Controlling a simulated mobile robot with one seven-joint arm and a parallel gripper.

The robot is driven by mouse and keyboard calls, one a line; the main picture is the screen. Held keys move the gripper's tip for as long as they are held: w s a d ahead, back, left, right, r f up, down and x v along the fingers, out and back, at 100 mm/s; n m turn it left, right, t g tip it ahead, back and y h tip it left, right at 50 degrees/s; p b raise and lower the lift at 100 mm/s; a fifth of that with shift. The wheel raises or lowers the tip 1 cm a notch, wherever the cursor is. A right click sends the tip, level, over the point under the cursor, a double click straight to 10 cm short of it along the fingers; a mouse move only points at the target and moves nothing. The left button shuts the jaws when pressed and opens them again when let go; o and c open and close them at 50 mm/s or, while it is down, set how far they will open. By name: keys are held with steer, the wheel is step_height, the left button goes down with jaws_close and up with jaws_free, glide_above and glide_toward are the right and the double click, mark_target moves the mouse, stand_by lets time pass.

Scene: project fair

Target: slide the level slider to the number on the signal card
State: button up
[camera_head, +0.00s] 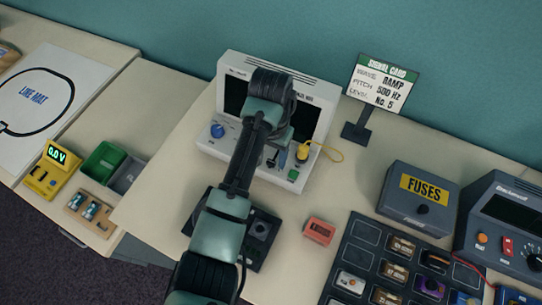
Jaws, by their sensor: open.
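The signal card (382,86) stands at the back on a dark stand, reading wave RAMP, pitch 500 Hz, level No. 5. The white signal unit (232,72) stands left of it with a dark screen, a blue knob (217,131) at its left and a green button (293,175) at its lower right. My arm reaches across the unit and hides the middle of its screen and panel. My gripper (277,153) is open, low in front of the panel. The level slider and its scale cannot be made out behind it; contact cannot be told.
A yellow cable (331,151) loops from the panel's right side. A dark device (262,229) lies under my arm. A small red block (319,231), a grey fuses box (418,198) and a dark parts tray (364,231) stand to the right.

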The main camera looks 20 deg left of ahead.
steer(key=shift+f, duration=0.6)
jaws_close()
stand_by(1.1)
